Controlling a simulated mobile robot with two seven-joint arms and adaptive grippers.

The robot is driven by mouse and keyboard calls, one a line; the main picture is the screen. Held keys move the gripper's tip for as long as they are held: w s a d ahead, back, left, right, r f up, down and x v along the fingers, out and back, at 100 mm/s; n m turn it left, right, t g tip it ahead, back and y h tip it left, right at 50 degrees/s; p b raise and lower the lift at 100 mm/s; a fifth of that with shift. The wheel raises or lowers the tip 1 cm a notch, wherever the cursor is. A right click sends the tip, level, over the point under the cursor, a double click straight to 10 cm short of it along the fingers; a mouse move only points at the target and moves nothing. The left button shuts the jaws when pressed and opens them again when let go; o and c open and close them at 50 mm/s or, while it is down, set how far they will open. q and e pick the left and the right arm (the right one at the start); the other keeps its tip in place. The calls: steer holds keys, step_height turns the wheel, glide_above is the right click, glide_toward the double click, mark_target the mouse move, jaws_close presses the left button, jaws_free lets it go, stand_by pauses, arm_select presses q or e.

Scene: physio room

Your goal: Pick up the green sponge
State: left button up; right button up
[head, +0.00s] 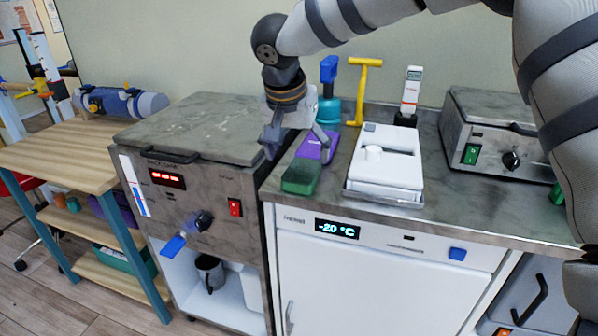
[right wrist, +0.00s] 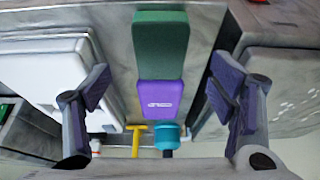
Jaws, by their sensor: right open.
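The green sponge (head: 300,177) lies at the front left of the grey worktop, close to its edge. A purple part (head: 317,146) with a pale marking adjoins its far end; I cannot tell whether they are one piece. In the right wrist view the green sponge (right wrist: 160,45) is at top centre, with the purple part (right wrist: 160,97) below it. My right gripper (head: 297,142) is open and empty above the sponge's far end. In the right wrist view its fingers (right wrist: 156,90) stand wide apart on either side of the purple part. My left gripper is not in view.
A white box-shaped device (head: 386,160) stands close right of the sponge. The grey heating unit (head: 190,130) rises on the left. A teal-and-blue tool (head: 328,92) and a yellow T-handled tool (head: 361,90) stand behind. A second grey unit (head: 490,135) is further right.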

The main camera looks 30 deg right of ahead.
mark_target(301, 171)
steer(key=x, duration=0.7)
steer(key=shift+s+a, duration=0.1)
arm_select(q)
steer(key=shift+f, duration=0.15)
arm_select(e)
steer(key=c, duration=0.9)
steer(key=shift+r, duration=0.1)
steer(key=shift+r, duration=0.25)
step_height(301, 171, up, 3)
steer(key=shift+s, duration=0.1)
arm_select(q)
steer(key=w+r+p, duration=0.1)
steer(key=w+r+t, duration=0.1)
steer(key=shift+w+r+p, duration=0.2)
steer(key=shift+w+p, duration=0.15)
steer(key=shift+p, duration=0.05)
arm_select(e)
steer(key=s+a+r, duration=0.6)
steer(key=s+r, duration=0.3)
steer(key=s, duration=0.3)
steer(key=shift+s+r, duration=0.2)
steer(key=shift+s, duration=0.1)
